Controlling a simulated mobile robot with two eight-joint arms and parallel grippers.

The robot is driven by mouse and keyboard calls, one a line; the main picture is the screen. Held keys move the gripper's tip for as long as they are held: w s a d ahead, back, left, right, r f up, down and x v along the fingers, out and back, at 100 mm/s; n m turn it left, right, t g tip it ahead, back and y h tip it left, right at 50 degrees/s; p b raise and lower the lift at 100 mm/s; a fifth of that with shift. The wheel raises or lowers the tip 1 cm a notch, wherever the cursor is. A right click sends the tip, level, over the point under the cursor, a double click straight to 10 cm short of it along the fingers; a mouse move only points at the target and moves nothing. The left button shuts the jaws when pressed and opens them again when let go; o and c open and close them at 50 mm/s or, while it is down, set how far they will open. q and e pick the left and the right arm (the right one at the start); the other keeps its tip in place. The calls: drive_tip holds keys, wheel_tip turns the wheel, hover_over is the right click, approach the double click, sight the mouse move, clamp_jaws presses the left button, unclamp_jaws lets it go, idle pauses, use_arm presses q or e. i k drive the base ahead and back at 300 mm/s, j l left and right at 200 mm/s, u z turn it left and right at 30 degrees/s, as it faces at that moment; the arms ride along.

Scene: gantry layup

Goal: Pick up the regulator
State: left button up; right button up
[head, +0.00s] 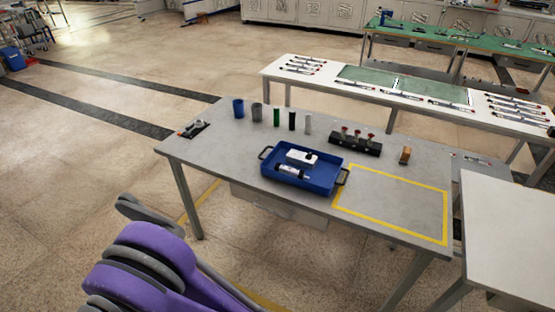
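A grey table (225,150) stands ahead. I cannot tell for sure which item is the regulator. A blue tray (325,188) with dark handles sits on the table; in it lie a white block (299,157) with a dark part at one end and a white-and-black cylinder (290,170). A small dark-and-light device (193,128) lies on a dark mat at the table's left corner. A black block with several red-topped parts (355,141) stands at the back right. Neither gripper shows; a purple arm part of mine fills the lower left.
A blue cup (238,108), a grey cup (257,112) and several small upright cylinders line the table's back. A small brown block (405,155) stands at right. The yellow-outlined area (395,203) is empty. A white table (510,220) adjoins at right; another stands behind.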

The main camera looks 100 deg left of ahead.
sight(294, 157)
drive_tip(key=u, duration=3.3)
drive_tip(key=i+l+u, duration=0.35)
drive_tip(key=i, duration=0.2)
drive_tip(key=i+l+u, duration=0.35)
drive_tip(key=i, duration=0.15)
drive_tip(key=i+l+u, duration=0.3)
drive_tip(key=i+l, duration=0.15)
drive_tip(key=l, duration=0.05)
